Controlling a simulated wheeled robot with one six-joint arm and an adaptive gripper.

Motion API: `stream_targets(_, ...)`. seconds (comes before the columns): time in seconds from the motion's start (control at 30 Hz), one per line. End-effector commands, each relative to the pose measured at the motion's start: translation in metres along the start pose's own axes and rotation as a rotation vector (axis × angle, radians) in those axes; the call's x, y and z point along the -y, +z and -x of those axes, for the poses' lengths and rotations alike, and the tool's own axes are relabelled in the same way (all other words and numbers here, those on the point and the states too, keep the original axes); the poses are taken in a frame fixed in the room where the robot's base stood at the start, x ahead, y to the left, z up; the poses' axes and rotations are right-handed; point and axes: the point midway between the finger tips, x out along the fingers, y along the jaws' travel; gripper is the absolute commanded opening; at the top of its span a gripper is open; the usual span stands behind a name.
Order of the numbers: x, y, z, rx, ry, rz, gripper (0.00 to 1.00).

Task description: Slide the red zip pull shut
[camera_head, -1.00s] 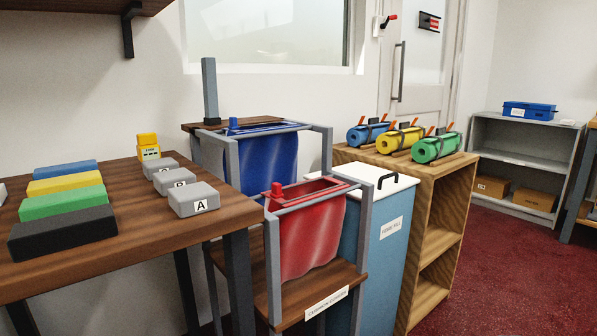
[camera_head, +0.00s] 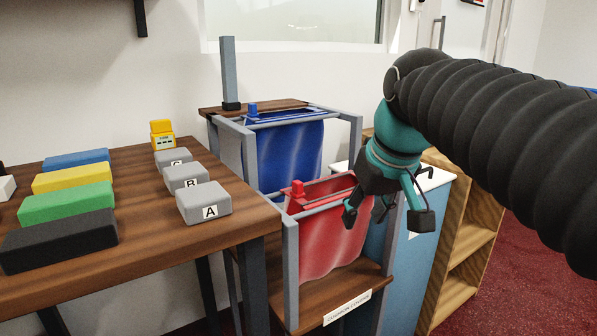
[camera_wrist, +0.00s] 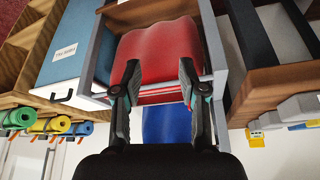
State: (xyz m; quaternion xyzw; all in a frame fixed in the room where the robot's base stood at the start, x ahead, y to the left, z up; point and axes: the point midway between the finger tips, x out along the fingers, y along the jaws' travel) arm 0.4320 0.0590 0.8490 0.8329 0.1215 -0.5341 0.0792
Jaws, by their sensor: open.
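The red zip pull (camera_head: 298,187) is a small red block at the left end of the top opening of the red cushion cover (camera_head: 328,241). The cover hangs in a grey frame (camera_head: 291,270). My gripper (camera_head: 388,217) is open and empty, in front of and right of the red cover in the head view, apart from the pull. In the wrist view my gripper (camera_wrist: 159,80) has its two fingers spread over the red cover (camera_wrist: 160,48). The red pull cannot be made out there.
A blue cover (camera_head: 290,155) with its own blue pull (camera_head: 253,108) hangs behind. A grey post (camera_head: 229,70) stands at the back shelf. A wooden table (camera_head: 150,230) with coloured and lettered grey blocks is at left. A blue bin (camera_head: 405,265) stands right of the covers.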

Motion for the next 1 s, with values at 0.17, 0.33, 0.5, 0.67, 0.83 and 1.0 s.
stream_targets(0.17,0.017,-0.078,0.033,0.019,-0.054,0.115,0.42)
stream_targets(0.33,0.032,-0.127,0.050,0.032,-0.094,0.207,0.42)
stream_targets(0.5,0.042,-0.151,0.059,0.036,-0.118,0.262,0.42)
stream_targets(0.67,0.046,-0.156,0.056,0.039,-0.124,0.279,0.42)
stream_targets(0.83,0.048,-0.154,0.035,0.040,-0.125,0.279,0.42)
stream_targets(1.0,0.052,-0.152,0.003,0.040,-0.124,0.278,0.42)
